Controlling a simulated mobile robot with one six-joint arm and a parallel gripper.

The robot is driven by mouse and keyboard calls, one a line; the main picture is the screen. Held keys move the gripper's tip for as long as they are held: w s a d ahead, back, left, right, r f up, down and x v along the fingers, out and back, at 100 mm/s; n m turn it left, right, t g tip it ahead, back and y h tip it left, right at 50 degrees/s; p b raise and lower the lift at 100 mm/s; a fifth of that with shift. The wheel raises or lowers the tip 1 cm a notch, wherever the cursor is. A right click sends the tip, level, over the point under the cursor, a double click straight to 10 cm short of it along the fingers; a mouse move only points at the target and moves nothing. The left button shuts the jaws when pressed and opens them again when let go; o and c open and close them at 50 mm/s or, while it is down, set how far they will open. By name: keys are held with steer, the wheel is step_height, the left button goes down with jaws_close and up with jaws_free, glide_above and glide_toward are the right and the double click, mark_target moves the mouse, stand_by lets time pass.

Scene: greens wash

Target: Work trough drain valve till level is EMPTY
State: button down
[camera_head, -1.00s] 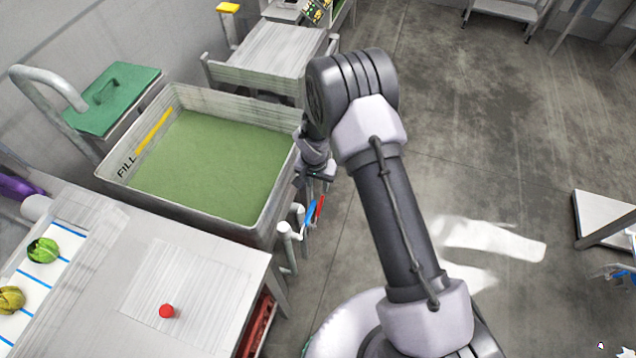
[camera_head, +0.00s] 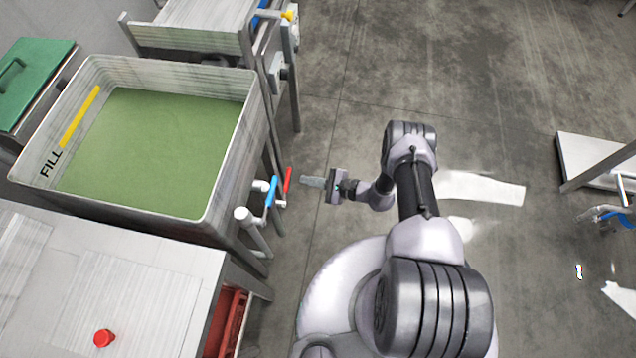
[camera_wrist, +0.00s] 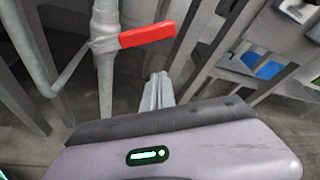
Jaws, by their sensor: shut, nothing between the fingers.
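The trough (camera_head: 228,150) stands at the left in the head view, holding green water (camera_head: 150,150) near a yellow band marked FILL. On its right side are pipes with a blue lever handle (camera_head: 271,191) and a red lever handle (camera_head: 287,180). Which one is the drain valve is not labelled. In the wrist view the red handle (camera_wrist: 147,36) lies sideways on an upright grey pipe (camera_wrist: 105,60). My gripper (camera_head: 312,182) is shut and empty, just right of the red handle and apart from it. Its fingers also show in the wrist view (camera_wrist: 158,82), below the handle.
A table (camera_head: 40,290) with a red button-like knob (camera_head: 104,338) stands at the front left. Red crates (camera_head: 232,318) sit under it. Another metal table (camera_head: 190,38) stands behind the trough.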

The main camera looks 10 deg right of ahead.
mark_target(287, 187)
steer(key=shift+s+a+r+b, duration=0.1)
steer(key=shift+a+r+b, duration=0.2)
steer(key=shift+a+r, duration=0.5)
steer(key=shift+a+r+b, duration=0.25)
steer(key=shift+a+r, duration=0.2)
steer(key=shift+a, duration=0.55)
